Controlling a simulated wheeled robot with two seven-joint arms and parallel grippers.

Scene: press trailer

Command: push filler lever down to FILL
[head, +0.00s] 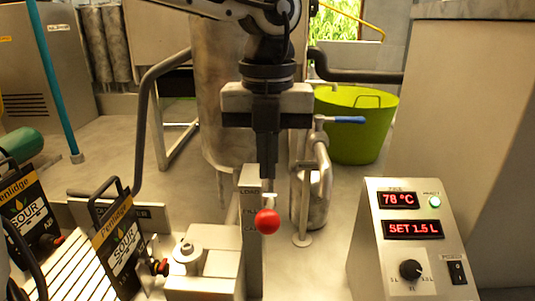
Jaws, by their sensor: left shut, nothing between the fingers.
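The filler lever (267,221) ends in a red ball knob and stands out from a grey metal post. The post (250,245) carries labels down its face; the top one seems to read LOAD, and the lower ones are partly hidden. The knob sits about level with the lower labels. My left gripper (268,188) points straight down with its fingers shut and empty, just above the knob. I cannot tell whether the fingertips touch the lever. My right gripper is not in view.
A control box (405,255) with red displays, 78 °C and SET 1.5 L, stands at the right. Black SOUR pouches (120,245) stand in a rack at the left. A steel pipe with a blue-handled valve (345,120) and a green tub (365,130) are behind.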

